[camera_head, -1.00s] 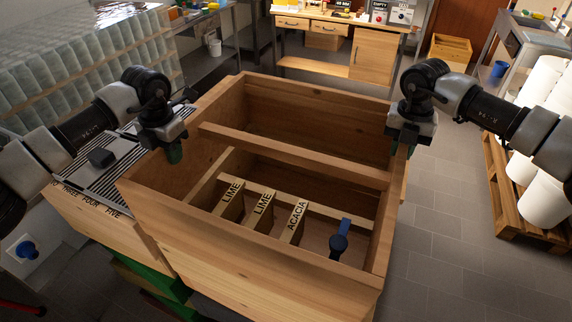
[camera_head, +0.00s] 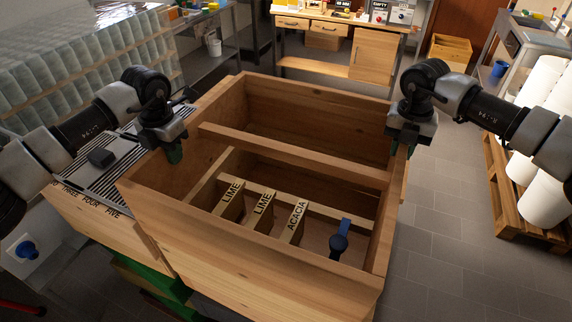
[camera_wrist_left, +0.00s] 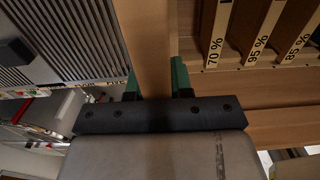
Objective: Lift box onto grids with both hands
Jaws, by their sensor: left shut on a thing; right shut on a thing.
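The large open wooden box (camera_head: 250,270) fills the middle of the head view. A cross bar divides it, and labelled wooden slats (LIME, LIME, ACACIA) and a blue-handled tool (camera_head: 340,240) are inside. My left gripper (camera_head: 174,152) is shut on the box's left wall; in the left wrist view its green fingers (camera_wrist_left: 158,78) stand on both sides of the wall's edge. My right gripper (camera_head: 403,146) is shut on the box's right wall. The grids (camera_head: 90,180), grey slatted panels, lie left of the box and also show in the left wrist view (camera_wrist_left: 75,35).
Green crates (camera_head: 150,285) stand below the box at the lower left. Stacked clear jars (camera_head: 70,70) are at the back left. A wooden workbench (camera_head: 340,40) stands behind. White rolls (camera_head: 540,120) on a pallet (camera_head: 510,205) stand right. Floor right of the box is clear.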

